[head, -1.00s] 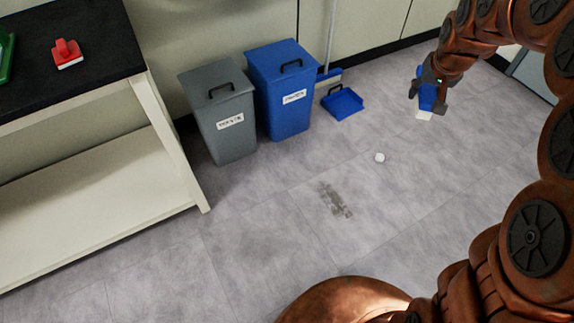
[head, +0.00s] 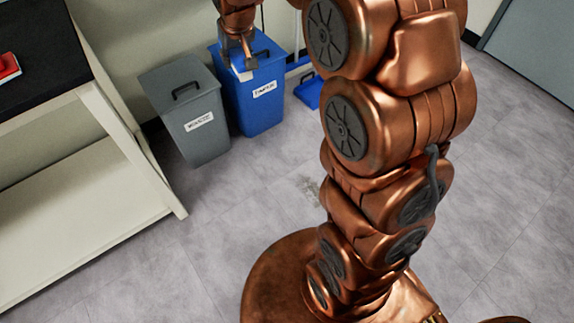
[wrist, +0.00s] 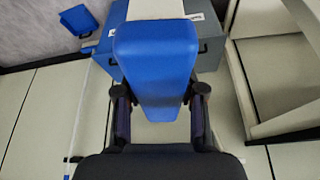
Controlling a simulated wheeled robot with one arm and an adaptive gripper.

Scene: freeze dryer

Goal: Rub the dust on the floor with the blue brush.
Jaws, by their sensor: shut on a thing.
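My gripper (head: 237,58) is shut on the blue brush (wrist: 155,55), as the wrist view shows. The brush's blue body sits between the two dark fingers, and its pale bristle end (wrist: 158,9) points away from the wrist. In the head view the gripper is in front of or above the blue bin, and little of the brush shows. The dust (head: 308,187) is a faint grey-brown patch on the floor, partly hidden by my arm. The gripper is well away from the dust.
The blue bin (head: 258,112) and the grey bin (head: 190,138) stand side by side by the wall. A blue dustpan (head: 309,92) lies right of them. A bench (head: 130,130) with a red brush (head: 8,67) is at left. Floor right of my arm is clear.

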